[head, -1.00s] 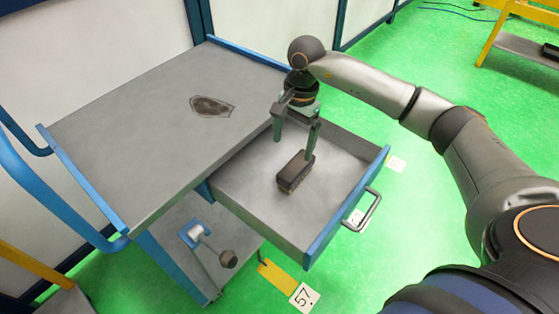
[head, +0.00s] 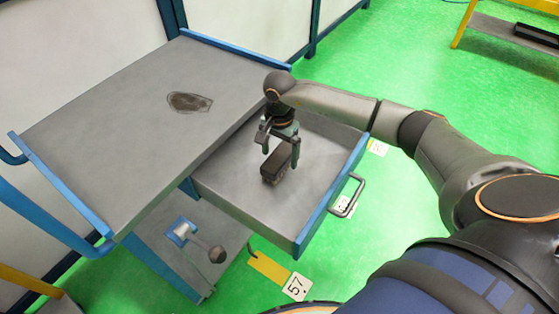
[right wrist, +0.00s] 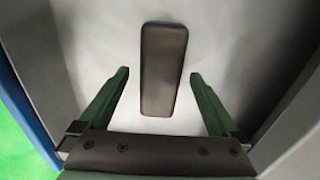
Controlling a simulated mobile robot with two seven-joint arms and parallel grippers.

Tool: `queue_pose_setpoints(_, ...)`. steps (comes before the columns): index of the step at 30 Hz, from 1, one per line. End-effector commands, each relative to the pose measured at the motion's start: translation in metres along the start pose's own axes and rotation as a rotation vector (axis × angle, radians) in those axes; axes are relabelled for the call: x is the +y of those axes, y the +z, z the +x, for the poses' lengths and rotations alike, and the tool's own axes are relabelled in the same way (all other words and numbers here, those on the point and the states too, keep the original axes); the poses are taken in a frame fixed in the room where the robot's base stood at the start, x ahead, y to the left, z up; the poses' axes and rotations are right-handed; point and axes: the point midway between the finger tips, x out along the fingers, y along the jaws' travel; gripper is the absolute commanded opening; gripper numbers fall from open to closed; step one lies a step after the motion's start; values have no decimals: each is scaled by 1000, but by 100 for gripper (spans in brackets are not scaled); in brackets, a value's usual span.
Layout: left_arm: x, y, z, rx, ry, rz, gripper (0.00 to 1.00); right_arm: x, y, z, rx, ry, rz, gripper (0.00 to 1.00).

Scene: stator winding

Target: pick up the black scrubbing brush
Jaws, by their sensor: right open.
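The black scrubbing brush (head: 277,168) lies on the floor of the open grey drawer (head: 225,185), back side up. In the right wrist view the brush (right wrist: 163,68) is a dark, long block between and beyond the fingertips, with a gap on each side. My right gripper (head: 280,150) points down over the drawer, right above the brush. Its green fingers (right wrist: 158,75) are open with nothing between them that they touch. The fingers partly cover the brush in the head view. My left gripper is not in view.
The drawer's walls and its front with a handle (head: 347,195) surround the brush. A lower shelf holds a round-headed object (head: 216,254). Green floor lies around.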

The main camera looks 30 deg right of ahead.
Motion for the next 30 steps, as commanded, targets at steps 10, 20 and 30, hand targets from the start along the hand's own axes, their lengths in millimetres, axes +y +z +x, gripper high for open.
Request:
queue_pose_setpoints(10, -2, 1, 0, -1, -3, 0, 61, 0, 0, 15, 0, -1, -1, 95)
queue_pose_setpoints(20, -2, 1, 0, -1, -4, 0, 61, 0, 0, 14, 1, -1, 0, 58)
queue_pose_setpoints(30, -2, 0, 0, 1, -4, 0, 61, 0, 0, 14, 0, -1, 0, 20)
